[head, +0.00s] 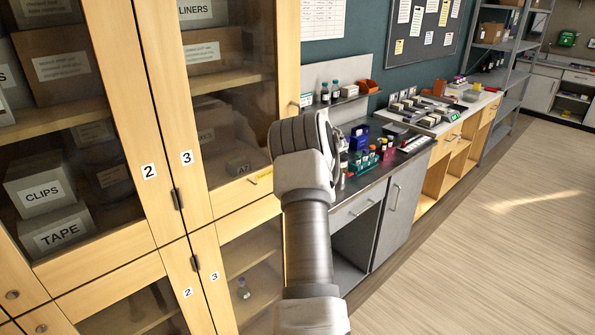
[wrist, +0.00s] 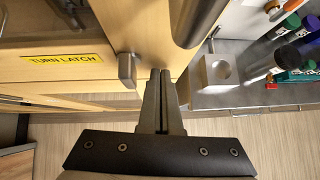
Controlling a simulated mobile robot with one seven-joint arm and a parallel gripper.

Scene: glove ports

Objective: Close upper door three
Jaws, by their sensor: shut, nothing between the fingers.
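Upper door three (head: 197,130) is a wood-framed glass door with a "3" on its left stile. In the head view it looks flush with the cabinet front or nearly so; a small gap cannot be ruled out. A yellow "TURN LATCH" label (wrist: 68,59) is on its bottom rail. A grey latch knob (wrist: 127,70) sits right of the label in the wrist view. My gripper (wrist: 161,76) is shut and empty, just right of the knob, with its tips close to the wood; contact is unclear. In the head view my own wrist hides the fingers and the knob.
Upper door two (head: 140,130) is at the left, with lower doors beneath. A counter (head: 375,178) with a tube rack (head: 365,163) and bottles adjoins the cabinet at right. A dark rounded bar (wrist: 197,22) is close above my fingers. The floor (head: 480,235) at right is clear.

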